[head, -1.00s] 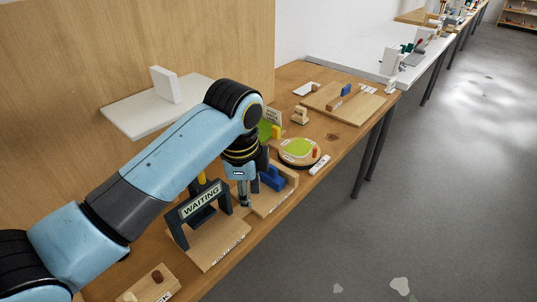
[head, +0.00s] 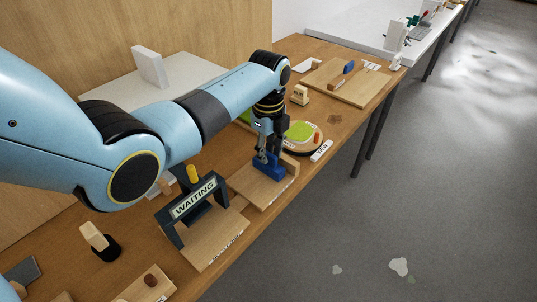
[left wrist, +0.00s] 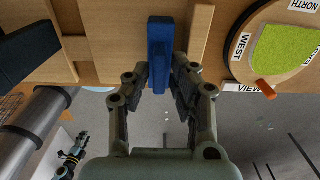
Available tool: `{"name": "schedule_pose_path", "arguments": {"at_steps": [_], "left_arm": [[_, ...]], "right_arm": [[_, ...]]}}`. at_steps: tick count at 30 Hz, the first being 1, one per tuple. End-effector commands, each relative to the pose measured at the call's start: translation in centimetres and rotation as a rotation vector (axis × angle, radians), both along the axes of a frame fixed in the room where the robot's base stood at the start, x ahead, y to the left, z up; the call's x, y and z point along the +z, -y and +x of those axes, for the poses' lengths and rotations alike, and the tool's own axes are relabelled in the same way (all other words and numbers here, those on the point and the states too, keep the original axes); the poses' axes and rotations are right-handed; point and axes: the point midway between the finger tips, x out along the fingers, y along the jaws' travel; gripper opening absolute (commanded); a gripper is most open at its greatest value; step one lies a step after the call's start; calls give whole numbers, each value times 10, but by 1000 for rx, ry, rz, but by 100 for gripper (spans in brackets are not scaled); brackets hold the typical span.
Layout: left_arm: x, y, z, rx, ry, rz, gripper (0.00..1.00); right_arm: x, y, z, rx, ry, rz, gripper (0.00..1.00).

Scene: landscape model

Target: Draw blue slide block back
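The blue slide block (head: 268,168) sits on a wooden board (head: 262,190), near the board's upright wooden end piece. In the left wrist view the block (left wrist: 161,45) shows as a broad blue body with a narrow raised fin. My left gripper (head: 265,157) is over the block and pointing down. In the left wrist view my left gripper (left wrist: 162,78) has one finger on each side of the fin, with small gaps showing, so it looks open around it. The far side of the block is partly hidden by the fingers. My right gripper is not in view.
A dark frame with a WAITING sign (head: 194,199) stands just in front of the board. A round green-topped disc (head: 300,136) lies just beyond it. The table's right edge is close to the board.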

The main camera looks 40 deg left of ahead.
Motion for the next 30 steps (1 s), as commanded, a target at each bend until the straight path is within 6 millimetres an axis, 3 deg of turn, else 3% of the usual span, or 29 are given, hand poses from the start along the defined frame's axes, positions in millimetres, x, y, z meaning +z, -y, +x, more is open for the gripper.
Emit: {"name": "schedule_pose_path", "arguments": {"at_steps": [4,12,18,30], "left_arm": [[-11,0,0,0,0,0,23],[-13,0,0,0,1,0,23],[-13,0,0,1,1,0,0],[-13,0,-1,1,0,0,0]], "right_arm": [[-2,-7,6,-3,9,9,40],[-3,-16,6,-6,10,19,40],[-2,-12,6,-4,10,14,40],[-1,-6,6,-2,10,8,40]]}}
